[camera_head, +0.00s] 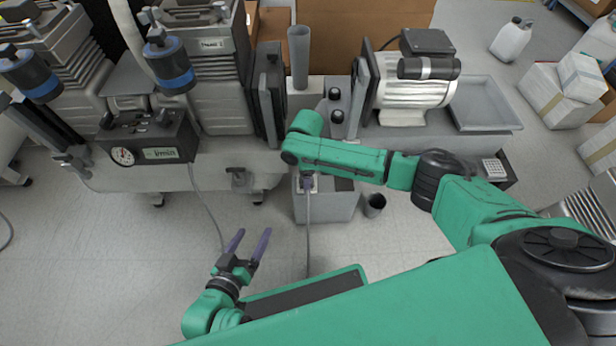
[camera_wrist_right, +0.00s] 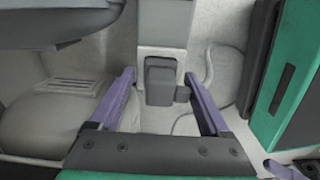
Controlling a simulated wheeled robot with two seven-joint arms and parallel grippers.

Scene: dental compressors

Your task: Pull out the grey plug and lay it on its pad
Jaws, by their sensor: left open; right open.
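In the right wrist view a dark grey block (camera_wrist_right: 160,84), which looks like the grey plug, sits against a pale housing (camera_wrist_right: 158,53). My right gripper (camera_wrist_right: 159,75) is open, with one purple finger on each side of the block and gaps between. In the head view my right arm reaches over the grey box (camera_head: 330,207) at the centre and mostly hides that gripper. A cable (camera_head: 308,240) hangs down in front of the box. My left gripper (camera_head: 247,248) is open and empty, low above the floor. I cannot make out the pad.
Compressors with a gauge box (camera_head: 148,140) stand at left. A motor unit (camera_head: 415,85) and a grey tray (camera_head: 485,103) are at right. A small dark cup (camera_head: 374,204) stands beside the box. The floor at lower left is mostly clear, apart from hoses.

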